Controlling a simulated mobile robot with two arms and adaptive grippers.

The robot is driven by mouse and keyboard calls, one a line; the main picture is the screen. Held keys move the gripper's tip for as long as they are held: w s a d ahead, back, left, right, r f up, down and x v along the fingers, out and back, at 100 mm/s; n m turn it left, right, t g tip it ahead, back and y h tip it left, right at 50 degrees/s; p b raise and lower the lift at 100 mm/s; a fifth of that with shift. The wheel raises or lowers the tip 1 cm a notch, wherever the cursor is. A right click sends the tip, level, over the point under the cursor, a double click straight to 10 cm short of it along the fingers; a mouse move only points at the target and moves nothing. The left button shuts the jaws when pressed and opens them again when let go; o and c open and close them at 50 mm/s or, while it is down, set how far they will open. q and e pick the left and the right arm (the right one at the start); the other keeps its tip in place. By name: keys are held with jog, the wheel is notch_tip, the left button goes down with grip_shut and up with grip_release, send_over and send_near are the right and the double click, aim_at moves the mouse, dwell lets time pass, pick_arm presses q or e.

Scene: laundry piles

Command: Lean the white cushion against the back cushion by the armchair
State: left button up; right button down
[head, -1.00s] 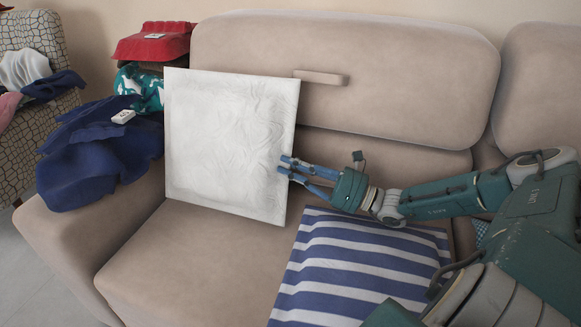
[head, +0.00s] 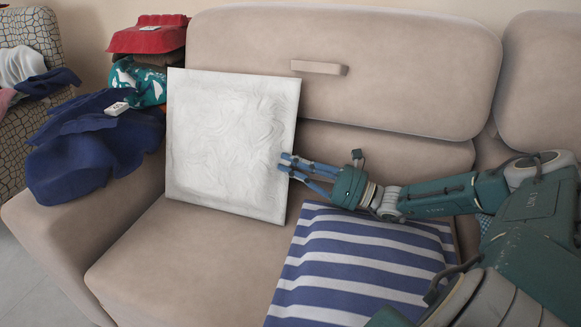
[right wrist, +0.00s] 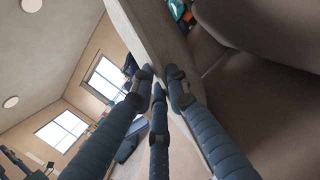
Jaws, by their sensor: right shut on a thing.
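The white cushion (head: 228,140) stands nearly upright on the sofa seat, tilted a little, in front of the left part of the back cushion (head: 400,65). My right gripper (head: 288,168) is shut on the right edge of the white cushion. In the right wrist view the fingers (right wrist: 160,85) close around the edge of the white cushion (right wrist: 150,38). Whether its top touches the back cushion is unclear. The patterned armchair (head: 25,125) is at the far left. My left gripper is not in view.
A blue-and-white striped cushion (head: 365,262) lies on the seat below my right arm. Dark blue cloth (head: 90,155) drapes over the sofa arm, with a teal cloth (head: 148,85) and a red folded item (head: 148,35) behind. The seat front is bare.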

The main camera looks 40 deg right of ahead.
jog(key=shift+r, duration=0.15)
jog(key=c, duration=1.6)
grip_release()
jog(key=shift+c, duration=0.2)
jog(key=shift+f, duration=0.2)
jog(key=shift+s+d+f, duration=0.1)
jog(key=shift+s, duration=0.15)
jog(key=v, duration=0.7)
jog(key=shift+s+d, duration=0.15)
jog(key=shift+s, duration=0.1)
